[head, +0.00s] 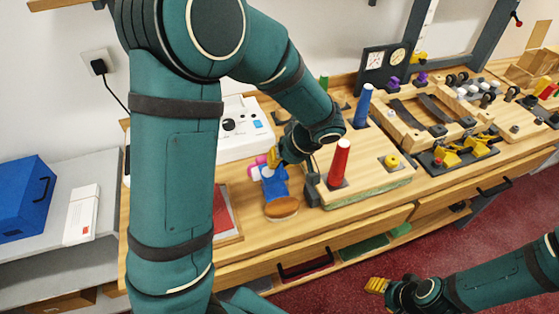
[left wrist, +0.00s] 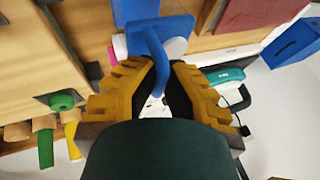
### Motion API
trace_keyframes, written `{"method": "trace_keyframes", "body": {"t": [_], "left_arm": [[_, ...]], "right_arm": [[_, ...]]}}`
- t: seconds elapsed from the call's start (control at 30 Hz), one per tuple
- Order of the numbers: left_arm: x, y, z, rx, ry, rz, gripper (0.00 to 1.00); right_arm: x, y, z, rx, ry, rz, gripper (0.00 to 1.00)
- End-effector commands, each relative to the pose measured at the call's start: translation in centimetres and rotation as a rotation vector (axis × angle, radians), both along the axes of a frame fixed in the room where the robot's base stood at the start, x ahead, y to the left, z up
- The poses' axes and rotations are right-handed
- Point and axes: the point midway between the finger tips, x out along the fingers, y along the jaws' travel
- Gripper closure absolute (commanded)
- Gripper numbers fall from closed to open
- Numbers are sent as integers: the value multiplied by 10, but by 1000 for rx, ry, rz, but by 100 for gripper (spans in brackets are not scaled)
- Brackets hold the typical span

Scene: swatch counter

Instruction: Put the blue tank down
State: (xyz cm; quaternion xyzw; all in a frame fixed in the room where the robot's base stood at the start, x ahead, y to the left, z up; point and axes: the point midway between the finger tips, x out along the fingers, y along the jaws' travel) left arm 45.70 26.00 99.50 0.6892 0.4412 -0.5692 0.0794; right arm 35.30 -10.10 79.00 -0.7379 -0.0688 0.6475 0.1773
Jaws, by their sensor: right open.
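The blue tank (head: 273,183) is near the front of the wooden counter (head: 245,250), beside a brown oval piece (head: 281,208). In the left wrist view the tank (left wrist: 168,30) shows a thin curved blue handle and a pale round part. My left gripper (head: 277,160) reaches down over the tank. In the left wrist view its yellow fingers (left wrist: 165,68) are close together on the handle. I cannot tell whether the tank touches the counter. My right gripper (head: 377,285) is open and empty, low in front of the counter, over the red floor.
A red cone (head: 339,163) and a blue cone (head: 363,105) stand on a wooden board right of the tank. A white machine (head: 243,135) stands behind, left. A red flat item (head: 222,212) lies left, partly behind my arm.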

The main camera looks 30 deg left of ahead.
Motion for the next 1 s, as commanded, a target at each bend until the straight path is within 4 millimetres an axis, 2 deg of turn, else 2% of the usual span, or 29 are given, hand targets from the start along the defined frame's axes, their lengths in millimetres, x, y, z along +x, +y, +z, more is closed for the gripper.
{"method": "trace_keyframes", "body": {"t": [0.07, 0.17, 0.2, 0.6, 0.77, 1.0], "left_arm": [[0, 0, -2, 1, -1, 0, 100], [0, 0, -2, 0, 0, 0, 67], [0, 0, -2, 0, 0, 0, 66], [0, -2, 4, 0, -1, -1, 66], [2, -16, 26, -1, -3, -2, 66], [4, -42, 70, -1, -4, -1, 66]], "right_arm": [[-1, 0, -3, 0, 1, 0, 53], [-1, 0, -2, 0, 2, 2, 53], [-1, 0, -2, 0, 2, 2, 53], [0, 0, 2, 0, -1, 0, 53], [1, 0, 5, 0, -3, -2, 53], [4, -1, 11, -2, -8, -6, 53]]}}
